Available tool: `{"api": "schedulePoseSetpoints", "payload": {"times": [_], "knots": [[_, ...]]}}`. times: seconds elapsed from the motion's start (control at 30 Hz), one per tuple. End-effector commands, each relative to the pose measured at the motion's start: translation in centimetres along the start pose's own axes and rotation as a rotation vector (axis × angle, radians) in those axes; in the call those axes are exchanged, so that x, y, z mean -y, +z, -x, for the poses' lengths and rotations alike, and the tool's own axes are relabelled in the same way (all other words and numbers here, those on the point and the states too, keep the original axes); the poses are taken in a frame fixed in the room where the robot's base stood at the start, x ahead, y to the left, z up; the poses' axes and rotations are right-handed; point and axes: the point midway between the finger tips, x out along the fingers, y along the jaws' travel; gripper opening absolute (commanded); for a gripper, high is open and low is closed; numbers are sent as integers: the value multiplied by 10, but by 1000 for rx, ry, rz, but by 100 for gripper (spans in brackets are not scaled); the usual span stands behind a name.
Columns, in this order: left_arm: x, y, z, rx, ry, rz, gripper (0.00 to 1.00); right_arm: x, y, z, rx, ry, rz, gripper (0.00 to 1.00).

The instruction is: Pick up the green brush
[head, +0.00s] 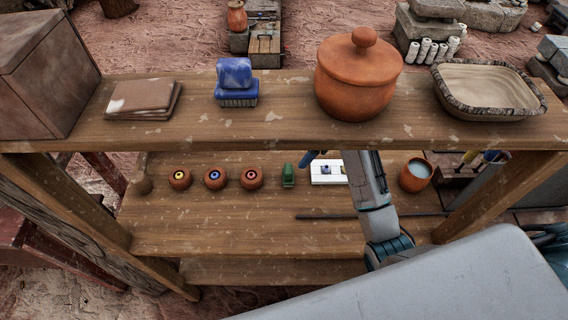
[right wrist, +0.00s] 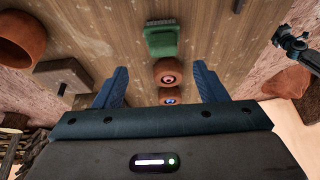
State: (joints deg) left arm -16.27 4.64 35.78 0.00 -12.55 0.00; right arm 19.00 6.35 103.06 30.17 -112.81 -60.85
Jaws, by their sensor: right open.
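The green brush (head: 288,175) stands on the lower shelf, between a row of small clay pots and a white panel. It also shows in the right wrist view (right wrist: 161,42), beyond and between the fingers, apart from both. My right gripper (right wrist: 162,76) is open, with nothing between its blue fingers. In the head view, my right arm passes behind the upper shelf, and only a bit of blue gripper (head: 308,159) shows near the brush; the shelf hides the rest. My left gripper is not seen in the head view.
Clay pots with coloured centres (head: 213,178) stand left of the brush; the white panel (head: 328,172) is right of it. A dark rod (head: 350,216) and a clay cup (head: 416,174) lie farther right. The upper shelf (head: 290,130) overhangs, carrying a blue brush (head: 235,82) and lidded pot (head: 358,78).

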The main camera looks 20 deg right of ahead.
Motion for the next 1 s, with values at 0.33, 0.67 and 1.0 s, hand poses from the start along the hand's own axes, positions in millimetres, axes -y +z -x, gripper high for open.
{"api": "schedulePoseSetpoints", "payload": {"times": [0.33, 0.67, 1.0], "knots": [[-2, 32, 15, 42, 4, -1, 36, 0, -3, -46, -3, -9, 11, 65], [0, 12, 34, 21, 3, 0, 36, -1, -8, -78, -3, -10, 9, 65], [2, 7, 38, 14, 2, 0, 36, -2, -6, -106, -2, -4, 11, 65]]}}
